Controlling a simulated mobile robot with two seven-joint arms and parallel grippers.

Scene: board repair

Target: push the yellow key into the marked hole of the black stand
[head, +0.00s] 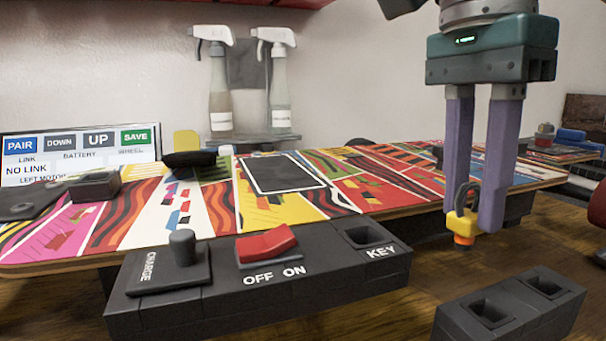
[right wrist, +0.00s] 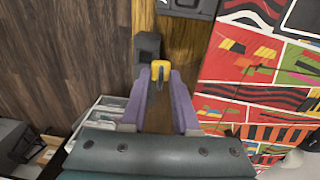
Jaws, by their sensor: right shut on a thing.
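The yellow key (head: 461,225), with an orange tip and a dark loop on top, hangs tip-down between the purple fingers of my right gripper (head: 474,218). The gripper is shut on it; the key also shows in the right wrist view (right wrist: 159,70). The black stand (head: 255,293) lies along the front of the colourful board. Its hole marked KEY (head: 369,237) is at its right end, empty, left of the held key. The key is in the air, apart from the stand. My left gripper is not in view.
A black block (head: 512,312) with two empty holes stands on the wooden table at front right. The stand also carries a dark CHARGE knob (head: 182,247) and a red OFF/ON switch (head: 267,243). The colourful board (head: 340,207) lies behind. Spray bottles (head: 279,95) stand at the back.

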